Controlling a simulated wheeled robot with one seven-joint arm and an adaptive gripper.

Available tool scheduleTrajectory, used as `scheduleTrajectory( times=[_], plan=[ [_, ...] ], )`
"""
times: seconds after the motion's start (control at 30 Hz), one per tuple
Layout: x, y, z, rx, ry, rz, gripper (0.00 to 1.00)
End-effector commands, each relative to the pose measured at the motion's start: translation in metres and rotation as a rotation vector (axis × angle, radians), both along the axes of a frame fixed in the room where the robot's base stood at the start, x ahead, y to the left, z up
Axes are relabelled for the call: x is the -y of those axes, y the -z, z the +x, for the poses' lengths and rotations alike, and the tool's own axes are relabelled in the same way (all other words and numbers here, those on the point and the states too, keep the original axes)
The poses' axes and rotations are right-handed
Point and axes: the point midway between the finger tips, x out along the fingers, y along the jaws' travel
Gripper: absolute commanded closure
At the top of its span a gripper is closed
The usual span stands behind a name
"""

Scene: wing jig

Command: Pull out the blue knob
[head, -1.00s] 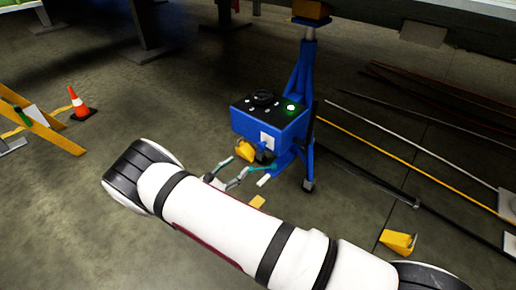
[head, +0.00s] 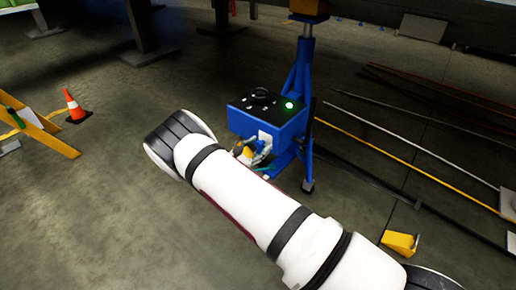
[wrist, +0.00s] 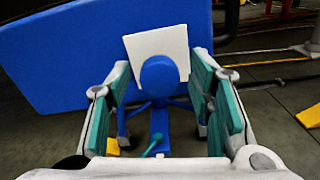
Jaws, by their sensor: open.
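The blue knob (wrist: 159,76) is round and stands in front of a white square plate (wrist: 156,45) on the side of the blue box (wrist: 75,58). In the wrist view my gripper (wrist: 166,92) is open, with one teal-padded finger on each side of the knob and a gap on both sides. In the head view the blue box (head: 268,121) has a black top panel, and my gripper (head: 258,153) is at its front side, partly hidden by my arm. The knob itself cannot be made out there.
The box is by a blue jack stand (head: 303,80). A green light (head: 290,105) glows on its top. Long rods (head: 395,160) lie on the floor at right, near a yellow block (head: 399,242). An orange cone (head: 74,107) stands at left. Open floor lies between.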

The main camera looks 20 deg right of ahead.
Motion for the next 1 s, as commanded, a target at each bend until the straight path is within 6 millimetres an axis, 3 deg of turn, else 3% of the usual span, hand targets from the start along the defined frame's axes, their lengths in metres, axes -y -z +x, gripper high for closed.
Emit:
scheduleTrajectory(
  times=[0.3,0.5,0.8,1.0],
  plan=[
    [0.001,0.000,0.001,0.000,-0.001,0.000,0.54],
    [0.002,0.000,0.001,0.000,0.000,0.000,1.00],
    [0.000,0.000,0.000,-0.002,0.001,0.000,1.00],
    [-0.020,0.000,-0.014,-0.003,-0.001,0.000,1.00]
  ],
)
